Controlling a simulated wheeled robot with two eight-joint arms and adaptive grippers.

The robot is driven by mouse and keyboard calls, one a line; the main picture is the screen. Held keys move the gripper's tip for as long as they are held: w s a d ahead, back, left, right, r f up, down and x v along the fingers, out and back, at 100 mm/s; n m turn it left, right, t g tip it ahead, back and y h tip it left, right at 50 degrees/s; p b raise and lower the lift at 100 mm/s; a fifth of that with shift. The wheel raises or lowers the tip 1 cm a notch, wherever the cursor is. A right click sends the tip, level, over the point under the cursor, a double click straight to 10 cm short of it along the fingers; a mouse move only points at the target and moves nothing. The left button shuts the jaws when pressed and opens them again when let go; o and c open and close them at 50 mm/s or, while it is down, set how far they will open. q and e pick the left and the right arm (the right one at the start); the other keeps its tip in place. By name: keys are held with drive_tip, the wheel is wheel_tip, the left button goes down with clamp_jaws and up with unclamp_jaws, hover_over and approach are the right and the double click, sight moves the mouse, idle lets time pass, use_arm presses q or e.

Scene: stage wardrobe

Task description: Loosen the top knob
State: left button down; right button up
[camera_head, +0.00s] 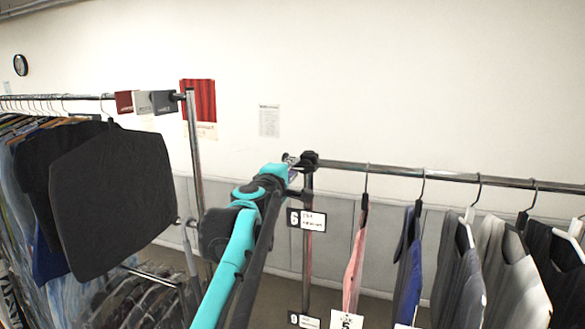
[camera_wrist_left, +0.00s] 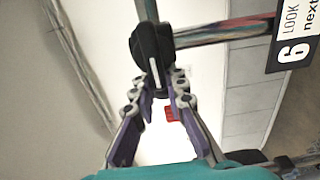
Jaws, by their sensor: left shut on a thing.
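The top knob is a black piece on the black clamp (camera_head: 309,160) at the upper end of the rack's near-left post. In the left wrist view the knob (camera_wrist_left: 153,50) sits just at the fingertips, where the rail and post meet. My left gripper (camera_head: 292,166) reaches up to it from the teal arm. Its purple-padded fingers (camera_wrist_left: 162,82) close in on either side of the knob's lower part and are shut on it. The exact contact is partly hidden in the head view. My right gripper is not in view.
The chrome rail (camera_head: 400,172) runs right from the clamp, carrying several hanging garments, the closest a pink one (camera_head: 355,262). A "6" label (camera_head: 307,219) hangs on the post below. Another rack with a dark garment (camera_head: 112,200) stands left.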

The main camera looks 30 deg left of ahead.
use_arm(q)
drive_tip(key=c, duration=1.5)
unclamp_jaws()
drive_tip(key=shift+d, duration=0.1)
drive_tip(key=shift+c, duration=0.2)
drive_tip(key=v, duration=1.2)
